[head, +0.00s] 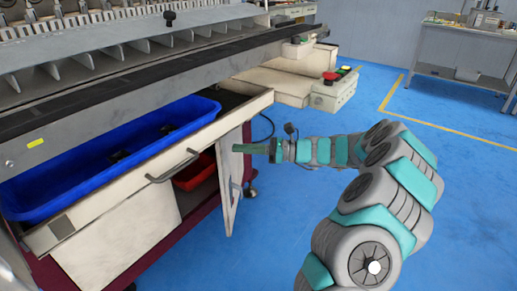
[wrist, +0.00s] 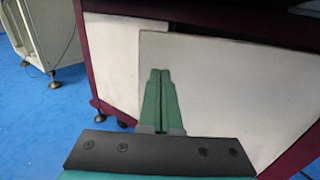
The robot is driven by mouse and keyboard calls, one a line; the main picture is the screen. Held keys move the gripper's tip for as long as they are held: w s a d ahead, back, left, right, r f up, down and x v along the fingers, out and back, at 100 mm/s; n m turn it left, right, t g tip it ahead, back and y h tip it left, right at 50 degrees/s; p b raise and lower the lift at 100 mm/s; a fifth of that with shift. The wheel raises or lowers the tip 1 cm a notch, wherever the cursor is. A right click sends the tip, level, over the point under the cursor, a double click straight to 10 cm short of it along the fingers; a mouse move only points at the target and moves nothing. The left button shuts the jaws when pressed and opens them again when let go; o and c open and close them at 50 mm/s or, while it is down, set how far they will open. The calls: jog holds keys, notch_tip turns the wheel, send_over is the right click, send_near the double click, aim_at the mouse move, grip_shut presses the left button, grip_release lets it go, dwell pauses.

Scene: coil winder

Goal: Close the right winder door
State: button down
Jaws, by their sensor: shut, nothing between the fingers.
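The right winder door (head: 229,180) is a white panel standing open, swung out from the maroon cabinet under the drawer. A handle shows near its lower edge in the head view. My gripper (head: 237,149) is shut and empty, with its green fingers reaching from the right to the upper part of the door. In the wrist view the shut fingers (wrist: 160,72) point at the broad white face of the door (wrist: 235,85). I cannot tell whether the tips touch it.
An open drawer (head: 100,203) holding a blue bin (head: 60,188) juts out above the door. A red bin (head: 203,174) sits inside the cabinet. A control box with a red button (head: 330,80) is behind. The blue floor (head: 270,235) before the door is clear.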

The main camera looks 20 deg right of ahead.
jog(key=shift+x, duration=1.1)
